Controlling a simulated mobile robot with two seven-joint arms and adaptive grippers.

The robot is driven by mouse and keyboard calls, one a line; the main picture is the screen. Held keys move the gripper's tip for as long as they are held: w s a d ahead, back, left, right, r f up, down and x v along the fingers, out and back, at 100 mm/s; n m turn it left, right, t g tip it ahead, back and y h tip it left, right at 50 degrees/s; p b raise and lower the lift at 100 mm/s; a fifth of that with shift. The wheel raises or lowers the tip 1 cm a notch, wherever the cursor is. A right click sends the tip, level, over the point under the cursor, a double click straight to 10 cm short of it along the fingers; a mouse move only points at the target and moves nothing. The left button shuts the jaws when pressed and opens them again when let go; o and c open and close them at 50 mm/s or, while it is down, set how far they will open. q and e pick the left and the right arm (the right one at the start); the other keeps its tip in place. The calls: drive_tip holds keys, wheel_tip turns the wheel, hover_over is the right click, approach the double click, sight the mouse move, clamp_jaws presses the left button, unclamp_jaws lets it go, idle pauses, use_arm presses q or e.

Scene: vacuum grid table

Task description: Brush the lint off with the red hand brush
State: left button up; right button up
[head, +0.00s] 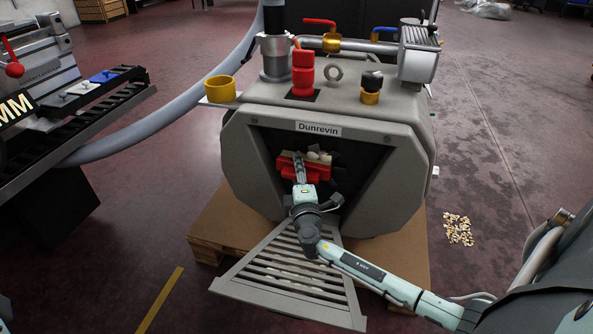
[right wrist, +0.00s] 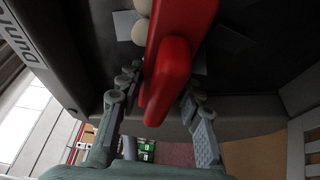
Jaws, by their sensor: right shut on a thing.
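The red hand brush (head: 290,163) is inside the dark front opening of the grey machine marked "Dunrevin" (head: 250,160). My right gripper (head: 299,180) reaches into that opening and is shut on the brush. In the right wrist view the red brush (right wrist: 174,72) lies between the two fingers of the gripper (right wrist: 160,95). Pale rounded pieces (right wrist: 139,32) sit along the brush's far side; I cannot tell whether they are bristle tufts. Flat grey patches (right wrist: 232,38) show on the dark surface behind, possibly lint. My left gripper is not in view.
A slatted grey grate (head: 285,278) slopes out below the opening, over a wooden pallet (head: 205,235). A pale hose (head: 140,147) runs to the left. Small pale pieces (head: 458,230) lie on the floor at right. A workbench machine (head: 60,100) stands at left.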

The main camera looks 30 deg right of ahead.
sight(310, 168)
drive_tip(key=shift+s+d, duration=0.55)
drive_tip(key=shift+s, duration=0.2)
drive_tip(key=shift+s+d, duration=0.55)
drive_tip(key=shift+s, duration=0.15)
drive_tip(key=shift+s+d+b, duration=0.5)
drive_tip(key=shift+s+d, duration=0.7)
drive_tip(key=shift+s, duration=0.05)
drive_tip(key=shift+d+f, duration=0.1)
drive_tip(key=shift+w+a+b, duration=1.05)
drive_tip(key=shift+w+a, duration=1.5)
drive_tip(key=shift+w, duration=0.2)
drive_tip(key=shift+d+r+p, duration=0.15)
drive_tip(key=shift+r+p, duration=0.15)
drive_tip(key=shift+r, duration=0.35)
drive_tip(key=shift+s+d, duration=1.75)
drive_tip(key=shift+d, duration=0.05)
drive_tip(key=shift+s+d+b, duration=0.45)
drive_tip(key=shift+s+d, duration=0.35)
drive_tip(key=shift+s, duration=0.25)
drive_tip(key=shift+s+a, duration=0.1)
drive_tip(key=shift+w+a+b, duration=0.3)
drive_tip(key=shift+w+a, duration=1.15)
drive_tip(key=shift+a, duration=0.05)
drive_tip(key=shift+w+a+b, duration=0.2)
drive_tip(key=shift+w+a, duration=0.35)
drive_tip(key=shift+w, duration=0.2)
drive_tip(key=shift+w+a+b, duration=0.15)
drive_tip(key=shift+w+a, duration=0.4)
drive_tip(key=shift+w, duration=0.2)
